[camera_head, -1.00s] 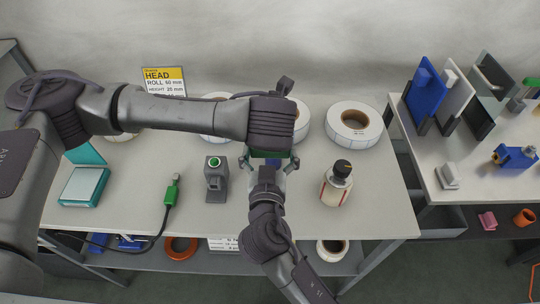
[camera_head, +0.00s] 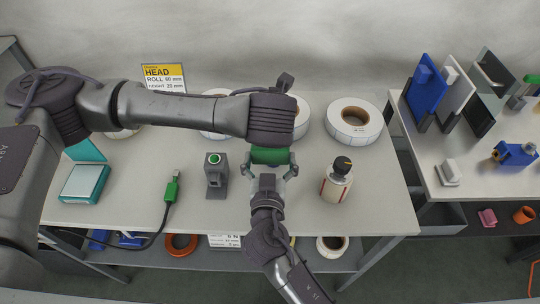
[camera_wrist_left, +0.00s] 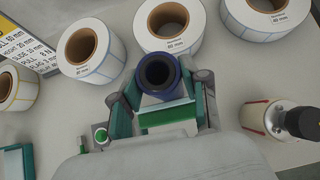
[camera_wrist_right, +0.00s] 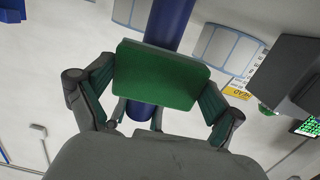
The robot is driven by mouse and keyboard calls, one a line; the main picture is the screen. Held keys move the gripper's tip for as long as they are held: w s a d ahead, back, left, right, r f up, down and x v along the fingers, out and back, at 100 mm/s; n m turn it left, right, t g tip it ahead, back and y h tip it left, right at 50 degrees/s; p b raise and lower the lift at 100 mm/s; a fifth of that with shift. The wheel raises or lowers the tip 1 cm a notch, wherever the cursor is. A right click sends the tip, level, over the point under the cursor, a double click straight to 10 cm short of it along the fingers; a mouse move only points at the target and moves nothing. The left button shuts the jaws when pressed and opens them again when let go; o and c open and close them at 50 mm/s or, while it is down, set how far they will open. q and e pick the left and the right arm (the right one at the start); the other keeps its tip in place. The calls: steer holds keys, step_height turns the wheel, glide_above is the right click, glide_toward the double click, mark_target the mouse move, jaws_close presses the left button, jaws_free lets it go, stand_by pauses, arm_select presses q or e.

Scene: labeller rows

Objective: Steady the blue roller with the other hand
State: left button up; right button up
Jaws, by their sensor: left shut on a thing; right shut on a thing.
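The blue roller (camera_wrist_left: 158,73) shows its hollow end in the left wrist view, between the fingers of my left gripper (camera_wrist_left: 165,100). Its blue side (camera_wrist_right: 168,22) shows in the right wrist view, behind a green block (camera_wrist_right: 160,75) that seems to be its grip. My right gripper (camera_wrist_right: 155,95) is shut on this block, with a finger at each side. In the head view the green block (camera_head: 270,156) lies between the right fingers, just below my left gripper. My left gripper is shut on the roller; its exact contact is partly hidden.
White label rolls (camera_head: 354,122) stand along the back of the table. A dark-capped bottle (camera_head: 336,180) is right of the grippers. A grey device with a green button (camera_head: 215,175) and a green-ended cable (camera_head: 172,187) are left. A teal-sided scale (camera_head: 84,183) stands farther left.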

steer(key=shift+s, duration=3.55)
steer(key=shift+a, duration=0.1)
arm_select(q)
steer(key=o, duration=1.2)
steer(key=v, duration=1.2)
